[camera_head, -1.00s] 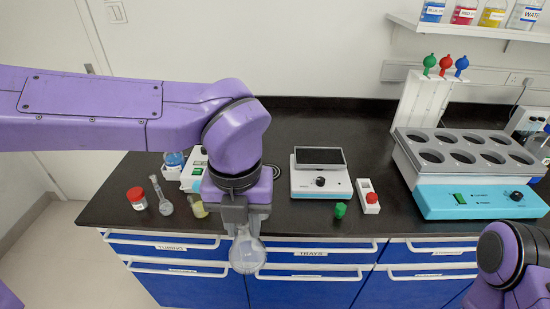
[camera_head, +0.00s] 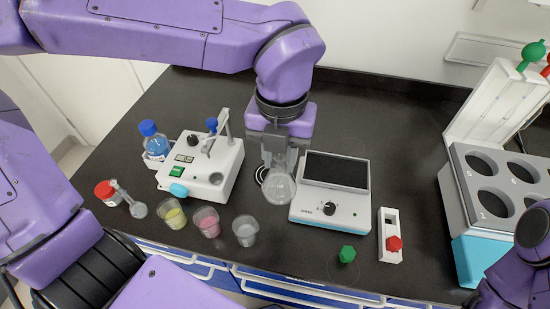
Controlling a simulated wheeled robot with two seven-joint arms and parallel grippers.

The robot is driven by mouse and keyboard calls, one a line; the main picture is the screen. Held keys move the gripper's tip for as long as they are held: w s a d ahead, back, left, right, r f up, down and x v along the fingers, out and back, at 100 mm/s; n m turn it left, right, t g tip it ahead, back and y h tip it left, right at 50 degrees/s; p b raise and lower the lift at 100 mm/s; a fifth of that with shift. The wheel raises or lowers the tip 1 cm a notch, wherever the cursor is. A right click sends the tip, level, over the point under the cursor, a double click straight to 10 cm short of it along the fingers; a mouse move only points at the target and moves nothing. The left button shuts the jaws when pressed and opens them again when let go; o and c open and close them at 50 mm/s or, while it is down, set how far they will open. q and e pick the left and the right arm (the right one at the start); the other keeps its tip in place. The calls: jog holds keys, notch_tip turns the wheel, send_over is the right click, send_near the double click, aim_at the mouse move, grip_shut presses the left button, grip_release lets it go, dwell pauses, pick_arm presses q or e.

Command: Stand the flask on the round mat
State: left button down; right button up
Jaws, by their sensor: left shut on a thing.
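My left gripper (camera_head: 279,166) points down above the bench, left of the scale. It is shut on a clear round-bottomed flask (camera_head: 281,190), which hangs below the fingers in front of the scale's left edge. The gripper covers the flask's neck. A small dark round thing with pale rings (camera_head: 261,174), perhaps the round mat, lies on the bench just left of the gripper and is partly hidden by it. I cannot tell whether the flask touches anything beneath it. Only part of my right arm shows at the lower right; its gripper is out of view.
The scale (camera_head: 315,207) stands close right of the flask. A white stirrer device (camera_head: 207,168) and a blue-capped bottle (camera_head: 154,142) stand left. Several small cups, including a pink one (camera_head: 206,222), line the front.

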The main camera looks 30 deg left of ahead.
pick_arm(q)
jog(key=w+a+f+p, duration=0.4)
jog(key=w+a+f, duration=0.3)
jog(key=w+f, duration=0.3)
notch_tip(320, 180, down, 2)
jog(key=shift+a+f, duration=0.2)
jog(key=shift+a, duration=0.2)
jog(key=c, duration=0.8)
grip_release()
jog(key=shift+f, duration=0.1)
notch_tip(320, 180, up, 12)
jog(key=b, duration=0.1)
